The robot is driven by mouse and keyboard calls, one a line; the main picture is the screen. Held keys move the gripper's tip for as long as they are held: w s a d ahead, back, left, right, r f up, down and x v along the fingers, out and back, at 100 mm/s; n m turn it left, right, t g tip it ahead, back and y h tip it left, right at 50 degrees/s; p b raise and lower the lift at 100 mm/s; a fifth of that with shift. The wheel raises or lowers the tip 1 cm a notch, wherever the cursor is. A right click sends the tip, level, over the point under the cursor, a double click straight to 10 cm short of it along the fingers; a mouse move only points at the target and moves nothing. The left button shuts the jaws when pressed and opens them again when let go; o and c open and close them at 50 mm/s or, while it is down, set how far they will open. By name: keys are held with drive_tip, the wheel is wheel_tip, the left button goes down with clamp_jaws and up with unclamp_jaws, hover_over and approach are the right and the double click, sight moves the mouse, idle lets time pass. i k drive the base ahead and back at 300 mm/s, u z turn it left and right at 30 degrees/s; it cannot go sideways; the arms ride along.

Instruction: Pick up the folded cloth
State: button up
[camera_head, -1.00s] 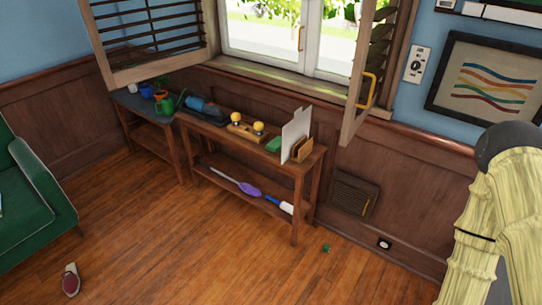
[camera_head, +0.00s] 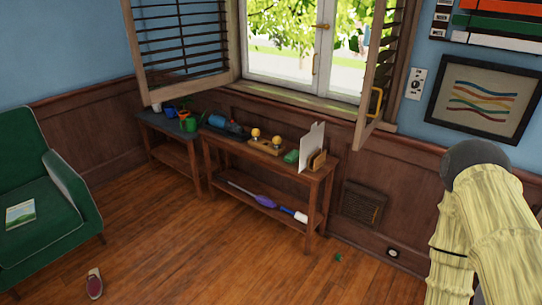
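A small green object (camera_head: 291,157) lies on the top of the wooden console table (camera_head: 222,141), beside an upright white board. It may be the folded cloth, but it is too small to tell. Another tiny green item (camera_head: 338,257) lies on the floor in front of the table's right end; I cannot tell what it is. My arm shows at the right edge in a pale yellow cover. My gripper is out of view.
A white board (camera_head: 311,147) and a wooden block with yellow knobs (camera_head: 264,145) stand on the table. Open shutters (camera_head: 374,75) hang above it. A green armchair (camera_head: 40,190) stands left. A shoe-like item (camera_head: 94,283) lies on the floor. The middle floor is clear.

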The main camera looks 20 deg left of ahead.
sight(292, 158)
drive_tip(key=u, duration=0.85)
drive_tip(key=i, duration=0.8)
drive_tip(key=u, duration=0.95)
drive_tip(key=i, duration=1.2)
drive_tip(key=z, duration=0.85)
drive_tip(key=i, duration=0.85)
drive_tip(key=z, duration=0.9)
